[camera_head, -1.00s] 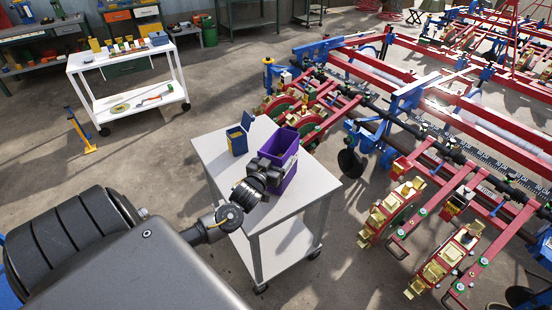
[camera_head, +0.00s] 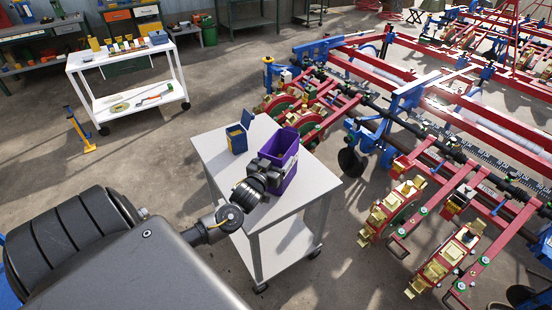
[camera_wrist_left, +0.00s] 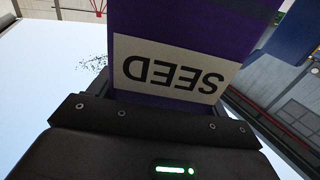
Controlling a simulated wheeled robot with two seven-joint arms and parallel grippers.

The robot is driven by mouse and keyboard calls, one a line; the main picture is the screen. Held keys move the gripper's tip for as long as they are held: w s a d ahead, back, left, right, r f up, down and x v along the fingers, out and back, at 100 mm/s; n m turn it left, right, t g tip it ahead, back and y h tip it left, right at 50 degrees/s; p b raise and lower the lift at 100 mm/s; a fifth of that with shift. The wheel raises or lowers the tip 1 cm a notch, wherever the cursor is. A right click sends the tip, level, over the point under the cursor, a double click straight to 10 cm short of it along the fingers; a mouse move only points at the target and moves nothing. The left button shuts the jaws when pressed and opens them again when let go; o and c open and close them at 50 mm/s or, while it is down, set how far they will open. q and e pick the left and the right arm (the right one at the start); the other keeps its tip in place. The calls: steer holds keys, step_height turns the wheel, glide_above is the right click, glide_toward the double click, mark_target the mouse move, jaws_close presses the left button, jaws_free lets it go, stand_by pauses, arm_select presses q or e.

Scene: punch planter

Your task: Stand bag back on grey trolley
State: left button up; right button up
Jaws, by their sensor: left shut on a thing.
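The purple seed bag (camera_head: 284,160) stands upright on or just above the top of the grey trolley (camera_head: 222,150); I cannot tell whether its base touches. My left gripper (camera_head: 268,172) is shut on the bag from its near left side. In the left wrist view the bag (camera_wrist_left: 190,25) fills the upper middle, its white SEED label (camera_wrist_left: 168,72) upside down in front of the dark gripper (camera_wrist_left: 160,105). The fingertips are largely hidden by the bag. My right gripper is not in view.
A blue box with an open lid (camera_head: 237,139) stands on the trolley, left of the bag. Small dark specks (camera_wrist_left: 93,63) lie on the pale top. The red and blue planter (camera_head: 400,150) is close on the right. A white cart (camera_head: 128,75) stands at the back left.

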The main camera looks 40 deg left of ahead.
arm_select(q)
steer(key=shift+f, duration=0.15)
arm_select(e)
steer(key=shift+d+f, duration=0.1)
arm_select(q)
steer(key=o, duration=2)
steer(key=shift+o, duration=0.2)
steer(key=shift+f, duration=0.15)
steer(key=p+v, duration=0.5)
steer(key=v, duration=0.5)
steer(key=shift+s, duration=0.35)
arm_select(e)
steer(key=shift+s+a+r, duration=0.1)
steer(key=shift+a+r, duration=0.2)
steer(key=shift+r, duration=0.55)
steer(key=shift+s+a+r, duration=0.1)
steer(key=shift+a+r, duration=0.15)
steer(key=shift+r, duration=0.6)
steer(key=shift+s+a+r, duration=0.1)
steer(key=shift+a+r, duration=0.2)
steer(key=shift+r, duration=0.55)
